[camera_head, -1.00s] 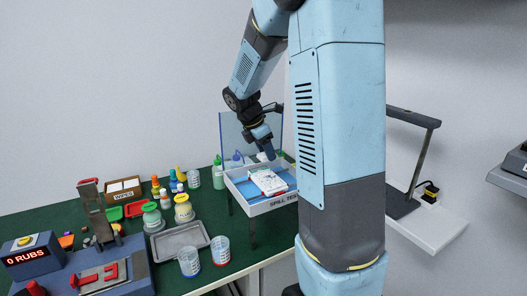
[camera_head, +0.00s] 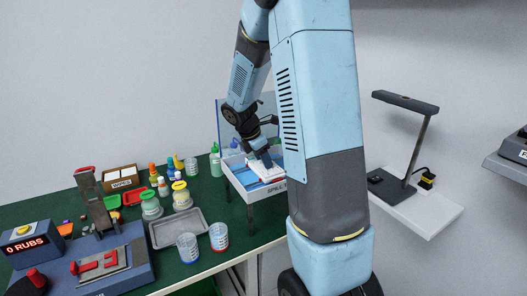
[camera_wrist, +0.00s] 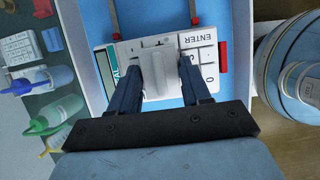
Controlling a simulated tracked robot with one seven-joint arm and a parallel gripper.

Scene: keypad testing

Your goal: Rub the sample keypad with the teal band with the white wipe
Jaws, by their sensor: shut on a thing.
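The sample keypad (camera_wrist: 202,40) lies in the spill test tray, with pale keys, an ENTER key and a teal band (camera_wrist: 104,70) at its left side in the wrist view. My gripper (camera_wrist: 158,72) is directly over the keypad's middle, shut on a pale block that looks like the white wipe (camera_wrist: 159,68). The wipe hides the middle keys and seems to touch the keypad; exact contact cannot be told. In the head view the keypad (camera_head: 266,174) shows as a white shape below my gripper (camera_head: 262,161).
The spill test tray (camera_head: 263,195) has pale walls and a clear back screen. Squeeze bottles (camera_wrist: 46,118) stand beside it. A wipes box (camera_head: 122,179), a rub counter reading 0 (camera_head: 27,246), a grey tray (camera_head: 180,229) and cups (camera_head: 188,248) stand on the green table.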

